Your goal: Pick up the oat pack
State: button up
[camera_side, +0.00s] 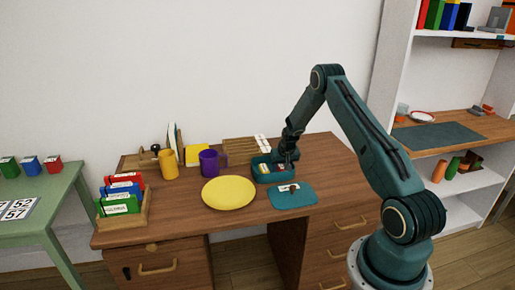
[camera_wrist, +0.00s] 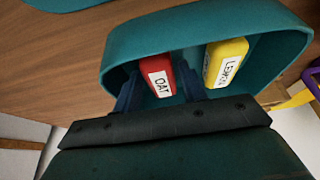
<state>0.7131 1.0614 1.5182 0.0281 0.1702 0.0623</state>
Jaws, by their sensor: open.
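The oat pack (camera_wrist: 157,77) is a red pack with a white OAT label, lying in a teal bin (camera_wrist: 130,45). A yellow pack labelled LEMON (camera_wrist: 225,63) lies beside it to the right. My gripper (camera_wrist: 159,88) is open, one dark finger on each side of the oat pack. I cannot tell whether the fingers touch it. In the side view my gripper (camera_side: 289,163) reaches down at the right side of the bin (camera_side: 262,178); I cannot make out the oat pack there.
A teal lid-like piece (camera_side: 300,200) lies in front of the bin. A yellow plate (camera_side: 228,193), a purple mug (camera_side: 209,162) and a yellow mug (camera_side: 168,165) stand to the left. A wooden rack (camera_side: 238,150) is behind. The desk's right end is clear.

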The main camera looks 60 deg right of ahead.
aim_at(282, 166)
dwell(0.3)
jog(key=c, duration=0.7)
jog(key=shift+c, duration=0.2)
jog(key=shift+r, duration=0.15)
notch_tip(282, 166, up, 20)
dwell(0.6)
